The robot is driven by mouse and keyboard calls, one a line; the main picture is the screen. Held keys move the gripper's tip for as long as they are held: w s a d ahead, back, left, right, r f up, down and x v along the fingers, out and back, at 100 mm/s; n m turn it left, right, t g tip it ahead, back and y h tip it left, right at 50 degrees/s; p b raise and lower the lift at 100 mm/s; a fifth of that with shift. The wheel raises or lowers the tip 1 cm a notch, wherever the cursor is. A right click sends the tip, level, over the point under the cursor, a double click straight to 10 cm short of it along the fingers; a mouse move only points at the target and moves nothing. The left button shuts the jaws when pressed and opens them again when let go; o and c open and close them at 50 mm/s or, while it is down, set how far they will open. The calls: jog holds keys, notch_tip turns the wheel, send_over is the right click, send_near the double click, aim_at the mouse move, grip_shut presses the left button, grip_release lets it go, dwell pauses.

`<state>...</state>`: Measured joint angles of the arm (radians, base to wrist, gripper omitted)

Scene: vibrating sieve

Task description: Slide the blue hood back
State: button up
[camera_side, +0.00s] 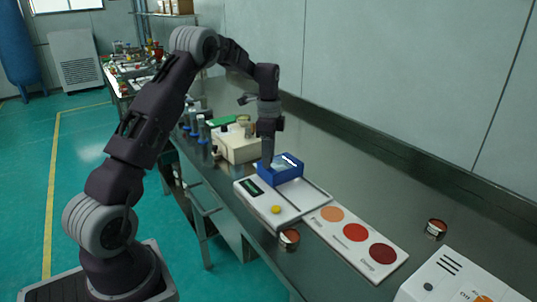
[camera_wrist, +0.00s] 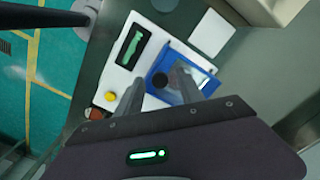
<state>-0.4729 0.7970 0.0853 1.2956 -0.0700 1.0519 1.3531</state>
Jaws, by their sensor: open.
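The blue hood (camera_side: 286,172) sits on the back part of a white device (camera_side: 266,205) with a green display and a yellow button. In the wrist view the hood (camera_wrist: 196,96) is a blue frame with a pale top and a dark round spot. My gripper (camera_side: 267,166) points down at the hood's left side. In the wrist view my gripper (camera_wrist: 159,75) is open, with one finger over the white body and the other over the hood. I cannot tell whether either finger touches the hood. The fingers hide part of it.
A white card (camera_side: 352,238) with orange, red and dark red discs lies in front of the device. Small round containers (camera_side: 289,238) (camera_side: 436,229) stand nearby. A cream box (camera_side: 237,146) stands behind, and another white machine (camera_side: 460,280) is at front right.

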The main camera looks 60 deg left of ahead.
grip_shut()
jog(key=shift+r, duration=0.1)
dwell(1.2)
